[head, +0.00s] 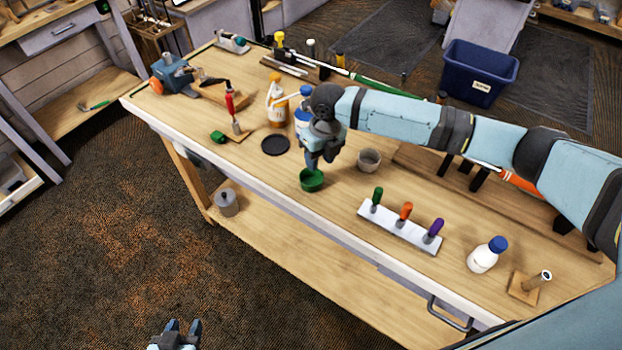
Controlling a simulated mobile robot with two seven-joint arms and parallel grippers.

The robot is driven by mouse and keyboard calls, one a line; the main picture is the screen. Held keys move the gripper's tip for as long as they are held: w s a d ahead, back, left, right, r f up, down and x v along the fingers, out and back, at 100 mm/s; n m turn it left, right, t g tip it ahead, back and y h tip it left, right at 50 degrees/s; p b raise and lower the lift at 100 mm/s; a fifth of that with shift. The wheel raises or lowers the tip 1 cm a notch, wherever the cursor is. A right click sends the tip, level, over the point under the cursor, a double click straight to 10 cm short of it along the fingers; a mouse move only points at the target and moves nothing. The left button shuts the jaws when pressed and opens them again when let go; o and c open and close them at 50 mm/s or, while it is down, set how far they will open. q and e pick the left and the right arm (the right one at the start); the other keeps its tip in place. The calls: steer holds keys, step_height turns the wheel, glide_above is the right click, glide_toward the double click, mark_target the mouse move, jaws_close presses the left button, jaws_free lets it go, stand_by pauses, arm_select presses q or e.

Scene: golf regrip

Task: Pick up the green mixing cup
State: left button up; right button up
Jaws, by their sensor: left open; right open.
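The green mixing cup (312,181) stands upright on the workbench (345,210) near its front edge, in the middle of the head view. My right gripper (320,166) points down just above the cup, with its fingertips at the cup's far rim. The fingers are open; I cannot tell whether they touch the cup or reach inside it. My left gripper (176,334) is open and empty at the bottom of the view, over the floor and away from the bench.
A grey cup (369,160) stands right of the green cup, and a black round dish (275,145) lies left of it. A white rack (400,229) with three coloured handles is to the right. Bottles (276,104) stand behind. Bare bench lies in front of the dish.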

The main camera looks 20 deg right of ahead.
mark_target(318, 180)
steer(key=shift+s+a+f+p, duration=0.15)
steer(key=shift+f+p, duration=0.25)
steer(key=shift+f, duration=0.95)
steer(key=shift+s+a+f+p, duration=0.1)
steer(key=shift+f+p, duration=0.25)
steer(key=shift+f, duration=1)
jaws_close()
